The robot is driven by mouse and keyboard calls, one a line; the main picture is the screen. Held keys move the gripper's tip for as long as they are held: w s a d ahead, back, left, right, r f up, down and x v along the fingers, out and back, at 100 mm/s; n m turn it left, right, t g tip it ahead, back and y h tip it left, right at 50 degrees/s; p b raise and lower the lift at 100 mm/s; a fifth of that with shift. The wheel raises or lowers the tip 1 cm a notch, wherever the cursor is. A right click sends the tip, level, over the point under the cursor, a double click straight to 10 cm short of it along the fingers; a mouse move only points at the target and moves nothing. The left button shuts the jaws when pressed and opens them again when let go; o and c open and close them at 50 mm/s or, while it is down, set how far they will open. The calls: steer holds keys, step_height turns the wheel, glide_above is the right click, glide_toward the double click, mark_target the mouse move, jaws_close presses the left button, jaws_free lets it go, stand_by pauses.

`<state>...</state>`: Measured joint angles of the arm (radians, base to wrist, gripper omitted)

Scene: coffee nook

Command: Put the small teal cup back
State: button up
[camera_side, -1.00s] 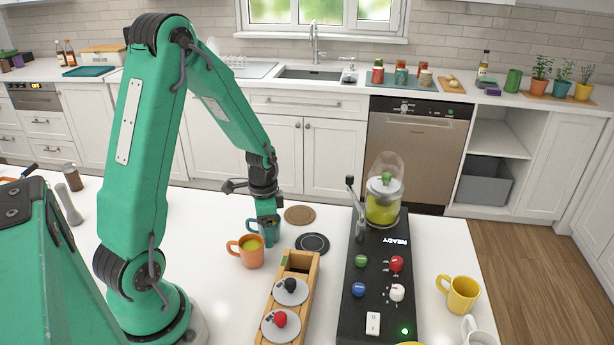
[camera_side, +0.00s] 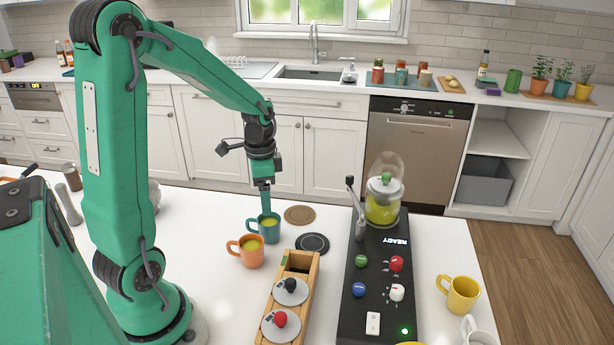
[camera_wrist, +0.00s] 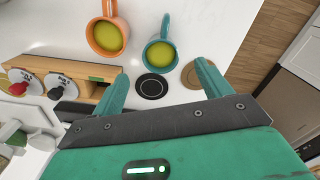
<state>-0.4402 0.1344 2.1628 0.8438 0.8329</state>
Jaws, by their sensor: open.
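The small teal cup (camera_side: 268,231) stands upright on the white counter, just right of and behind the orange cup (camera_side: 250,252). It also shows in the wrist view (camera_wrist: 160,52), with yellow-green liquid inside. My gripper (camera_side: 265,205) is above the teal cup in the side view, a finger overlapping its rim; I cannot tell if it touches. In the wrist view my gripper (camera_wrist: 158,80) has its fingers spread wide, nothing between them, and the cup lies beyond the tips. A brown coaster (camera_side: 300,215) and a black coaster (camera_side: 312,243) lie bare right of the cup.
A wooden rack (camera_side: 272,315) with a black-knobbed and a red-knobbed disc stands in front. A black control panel (camera_side: 376,285) with a lever and a domed juicer (camera_side: 384,195) is to the right. A yellow mug (camera_side: 461,294) stands beyond it.

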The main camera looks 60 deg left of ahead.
steer(key=shift+r, duration=1.05)
steer(key=s+d+r+n+t, duration=0.2)
steer(key=s+d+r, duration=0.2)
steer(key=d, duration=0.3)
steer(key=s+d+r+n+t, duration=0.2)
steer(key=s+d+r+t, duration=0.1)
steer(key=s+d+r, duration=0.2)
steer(key=shift+d+r+n+t, duration=0.3)
steer(key=shift+d+r, duration=0.7)
steer(key=shift+d, duration=0.4)
